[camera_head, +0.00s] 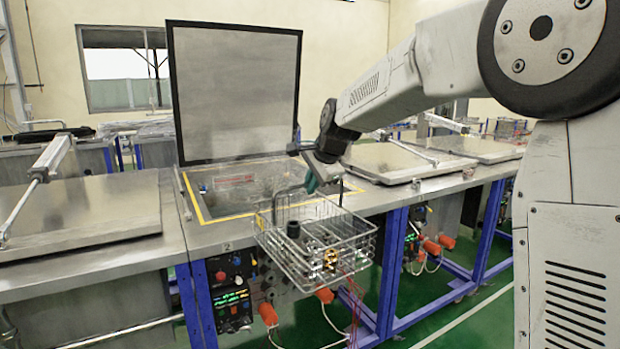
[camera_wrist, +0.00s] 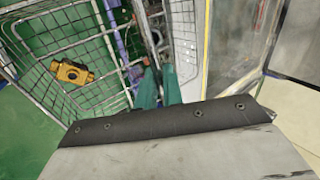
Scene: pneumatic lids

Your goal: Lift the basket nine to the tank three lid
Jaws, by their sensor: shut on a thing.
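A wire basket (camera_head: 352,238) hangs from my gripper (camera_head: 311,182) in front of the open tank's front edge, in the head view. It holds a dark cylinder and a brass-coloured part, with other small metal parts. In the wrist view my gripper's teal fingers (camera_wrist: 158,88) are shut at the basket's side, and the wire basket (camera_wrist: 104,36) fills the left with a yellow part (camera_wrist: 72,74) in it. The grip point on the wire is partly hidden. A closed metal lid (camera_head: 388,162) lies right of the open tank; no number on it is readable.
The open tank (camera_head: 215,213) has a yellow-edged rim, a raised lid (camera_head: 236,95) and a "2" on its front. Another closed lid (camera_head: 80,215) lies at left. A control panel (camera_head: 230,285) with orange connectors is below. Green floor lies free in front.

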